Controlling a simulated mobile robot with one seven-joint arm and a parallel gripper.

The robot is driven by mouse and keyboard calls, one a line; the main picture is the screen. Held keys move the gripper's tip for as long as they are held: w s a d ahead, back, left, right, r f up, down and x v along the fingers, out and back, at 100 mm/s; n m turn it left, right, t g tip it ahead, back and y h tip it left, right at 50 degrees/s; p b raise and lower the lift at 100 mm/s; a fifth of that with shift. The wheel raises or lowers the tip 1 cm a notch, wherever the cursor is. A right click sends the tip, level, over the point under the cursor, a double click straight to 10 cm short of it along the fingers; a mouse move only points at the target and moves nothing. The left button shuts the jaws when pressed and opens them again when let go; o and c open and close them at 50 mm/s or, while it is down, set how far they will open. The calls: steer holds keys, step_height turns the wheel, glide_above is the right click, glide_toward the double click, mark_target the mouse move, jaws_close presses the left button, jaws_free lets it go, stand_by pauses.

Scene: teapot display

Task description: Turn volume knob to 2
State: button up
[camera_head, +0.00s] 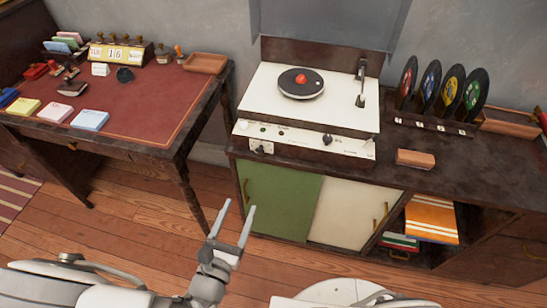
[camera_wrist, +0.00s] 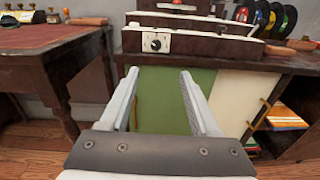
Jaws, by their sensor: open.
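A record player (camera_head: 260,97) with a white top stands on the dark cabinet. A small dark round knob (camera_head: 260,149) sits on a pale plate low at the left of its front. In the wrist view this knob (camera_wrist: 155,44) shows with pale marks on it, too small to read. Another dark knob (camera_head: 327,140) is on the white front strip farther right. I cannot read which is labelled volume. My gripper (camera_head: 239,207) is open and empty, in front of the cabinet and below the player. In the wrist view its fingers (camera_wrist: 158,73) point forward, below the left knob and apart from it.
The cabinet has a green door (camera_head: 280,200) and a cream door (camera_head: 345,212). A record rack (camera_head: 430,125) and a brown block (camera_head: 415,158) are on its top at right. A desk (camera_head: 130,130) with stamps and note pads stands at left. Floor between is clear.

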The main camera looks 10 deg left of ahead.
steer(key=b, duration=0.2)
glide_toward(259, 154)
steer(key=shift+n+y, duration=0.3)
steer(key=w, duration=0.5)
steer(key=w+d, duration=0.1)
steer(key=w, duration=0.2)
steer(key=shift+c, duration=0.2)
jaws_close()
